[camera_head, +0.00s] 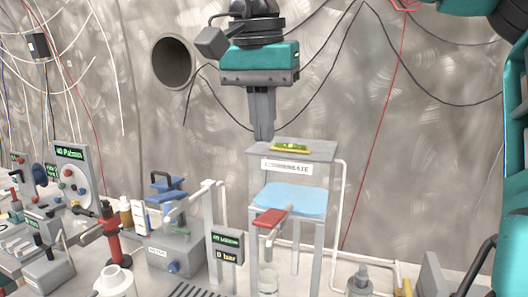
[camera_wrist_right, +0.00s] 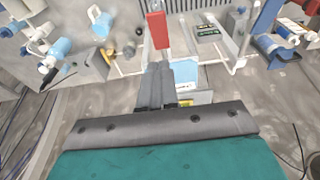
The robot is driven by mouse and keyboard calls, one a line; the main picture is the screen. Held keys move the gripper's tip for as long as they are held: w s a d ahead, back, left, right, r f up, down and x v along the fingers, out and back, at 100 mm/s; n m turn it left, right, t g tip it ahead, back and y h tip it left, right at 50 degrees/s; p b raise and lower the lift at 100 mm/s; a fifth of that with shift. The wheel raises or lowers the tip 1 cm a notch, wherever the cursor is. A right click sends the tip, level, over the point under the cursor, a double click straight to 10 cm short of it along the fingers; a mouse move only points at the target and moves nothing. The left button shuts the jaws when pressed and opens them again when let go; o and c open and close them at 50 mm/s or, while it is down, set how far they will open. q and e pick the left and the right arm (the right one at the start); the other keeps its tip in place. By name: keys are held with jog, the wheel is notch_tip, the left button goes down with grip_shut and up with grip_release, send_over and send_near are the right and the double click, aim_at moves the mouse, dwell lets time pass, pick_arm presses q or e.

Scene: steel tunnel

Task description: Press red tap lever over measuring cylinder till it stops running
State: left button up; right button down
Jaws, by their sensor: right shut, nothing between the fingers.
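The red tap lever (camera_head: 270,217) sticks out from the front of the grey stand (camera_head: 320,228), below its light blue block (camera_head: 290,199). The clear measuring cylinder (camera_head: 268,284) stands below the lever, its lower part cut off by the picture edge. My right gripper (camera_head: 263,137) points down, shut and empty, above and behind the lever, near the stand's top. In the right wrist view the red lever (camera_wrist_right: 159,32) lies just beyond my right fingertips (camera_wrist_right: 156,66), with no contact that I can make out. I cannot tell whether water runs. My left gripper is not in view.
A small yellow and green plate (camera_head: 290,148) lies on the stand's top, close to my fingers. A display post (camera_head: 228,246) stands left of the cylinder. A red clamp-like tool (camera_head: 110,232) and instruments fill the bench's left. Cables hang along the wall.

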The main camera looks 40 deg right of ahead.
send_over(268, 218)
jog(key=f, duration=0.7)
jog(key=f+b, duration=0.1)
jog(key=f, duration=0.3)
jog(key=shift+s+a+f, duration=0.1)
jog(key=shift+a, duration=0.25)
jog(key=shift+s+a+f, duration=0.1)
jog(key=shift+a+f, duration=0.05)
jog(key=shift+f, duration=0.45)
